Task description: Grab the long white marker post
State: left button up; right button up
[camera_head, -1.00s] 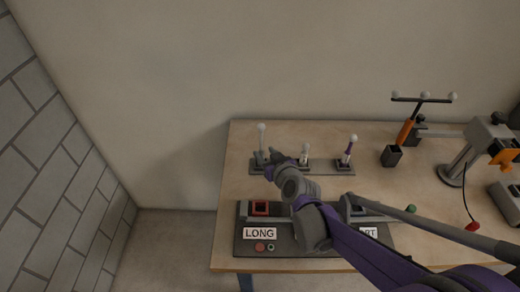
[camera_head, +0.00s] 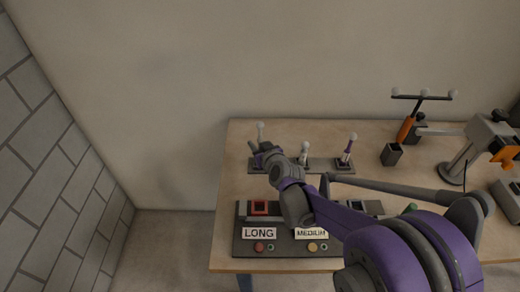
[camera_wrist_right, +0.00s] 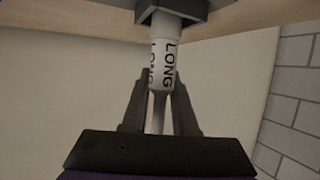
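The long white marker post (camera_head: 261,134) stands at the left end of the dark rack on the table, its white ball top showing above my gripper in the head view. In the right wrist view the white post (camera_wrist_right: 164,65) carries the word LONG and appears upside down, with its grey holder at the top. My right gripper (camera_head: 259,150) is at this post. Its two fingers (camera_wrist_right: 160,88) flank the post, apart from each other, with narrow gaps at the tips. The rack hides behind the gripper in part.
A dark panel (camera_head: 243,247) with LONG and MEDIUM labels lies in front, partly under my arm. A lamp-like stand (camera_head: 455,170) is at the right.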

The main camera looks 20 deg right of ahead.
grip_shut()
